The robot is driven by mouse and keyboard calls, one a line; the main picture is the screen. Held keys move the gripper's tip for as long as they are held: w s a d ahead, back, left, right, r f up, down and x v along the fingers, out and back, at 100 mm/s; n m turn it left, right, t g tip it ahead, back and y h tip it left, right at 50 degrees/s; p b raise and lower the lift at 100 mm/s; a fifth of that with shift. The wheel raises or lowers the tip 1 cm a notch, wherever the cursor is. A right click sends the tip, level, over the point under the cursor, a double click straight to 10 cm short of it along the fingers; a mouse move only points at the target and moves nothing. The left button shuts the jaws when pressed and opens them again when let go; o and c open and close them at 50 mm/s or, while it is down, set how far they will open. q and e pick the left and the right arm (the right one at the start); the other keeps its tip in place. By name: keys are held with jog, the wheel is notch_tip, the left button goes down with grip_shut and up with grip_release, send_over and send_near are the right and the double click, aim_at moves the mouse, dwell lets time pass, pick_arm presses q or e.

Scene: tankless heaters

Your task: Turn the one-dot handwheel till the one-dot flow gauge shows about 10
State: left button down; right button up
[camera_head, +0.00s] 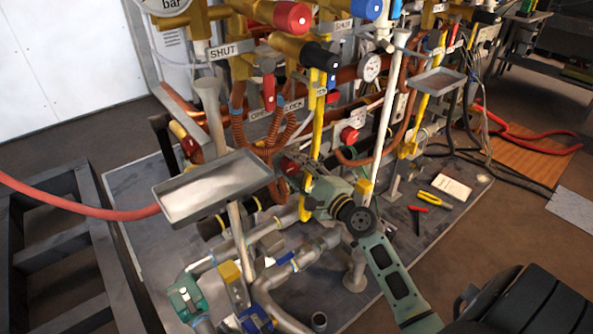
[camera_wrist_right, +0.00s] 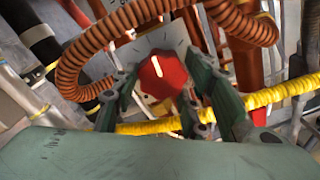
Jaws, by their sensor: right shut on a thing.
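A red handwheel (camera_wrist_right: 162,74) with a white pointer line is in the right wrist view, in front of a pale plate with scale marks. My right gripper (camera_wrist_right: 160,85) has one finger on each side of it and is shut on it. In the head view the right gripper (camera_head: 297,172) reaches up and left from the lower right into the pipework, with the red handwheel (camera_head: 290,167) at its fingertips. A round white dial gauge (camera_head: 370,67) is on the pipes above; its reading is too small to tell. I cannot make out one-dot marks. My left gripper is out of view.
Another red knob (camera_head: 348,135) is just right of the gripper. A metal tray (camera_head: 213,187) on a post stands to the left. Ribbed copper hoses (camera_wrist_right: 95,60) and a yellow pipe (camera_wrist_right: 270,95) run close around the fingers.

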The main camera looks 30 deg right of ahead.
jog(key=shift+f, duration=0.2)
jog(key=shift+n, duration=0.3)
jog(key=n+b, duration=0.2)
jog(key=n, duration=0.2)
jog(key=shift+f+n, duration=0.15)
jog(key=shift+n, duration=0.85)
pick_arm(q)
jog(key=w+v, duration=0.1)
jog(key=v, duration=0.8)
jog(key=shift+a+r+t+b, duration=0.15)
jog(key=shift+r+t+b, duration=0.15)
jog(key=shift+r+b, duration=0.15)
pick_arm(e)
jog(key=shift+n, duration=1.2)
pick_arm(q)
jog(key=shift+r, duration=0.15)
pick_arm(e)
jog(key=o, duration=1.1)
jog(key=shift+d, duration=0.15)
